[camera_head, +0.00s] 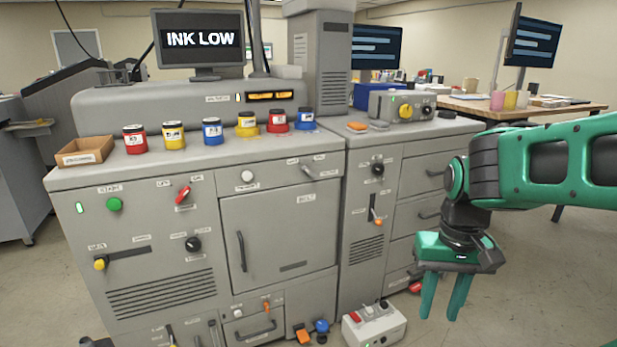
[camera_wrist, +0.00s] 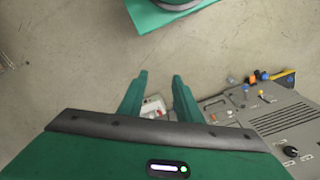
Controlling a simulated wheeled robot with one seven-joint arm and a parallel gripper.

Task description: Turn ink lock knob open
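The grey machine carries several knobs, and their labels are too small to read, so I cannot tell which is the ink lock knob. A red knob (camera_head: 183,194) sits tilted on the upper left front. A black knob (camera_head: 193,244) is below it, a white knob (camera_head: 247,177) is above the large door, and another black knob (camera_head: 378,169) is on the right cabinet. A black knob also shows in the wrist view (camera_wrist: 290,151). My gripper (camera_head: 443,306) points down, right of the machine and apart from it. Its fingers (camera_wrist: 159,84) are spread and empty.
A small control box (camera_head: 374,328) stands on the floor near the right cabinet. Ink jars (camera_head: 212,131) and an open cardboard box (camera_head: 83,151) stand on the machine top. A monitor (camera_head: 199,40) reads "INK LOW".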

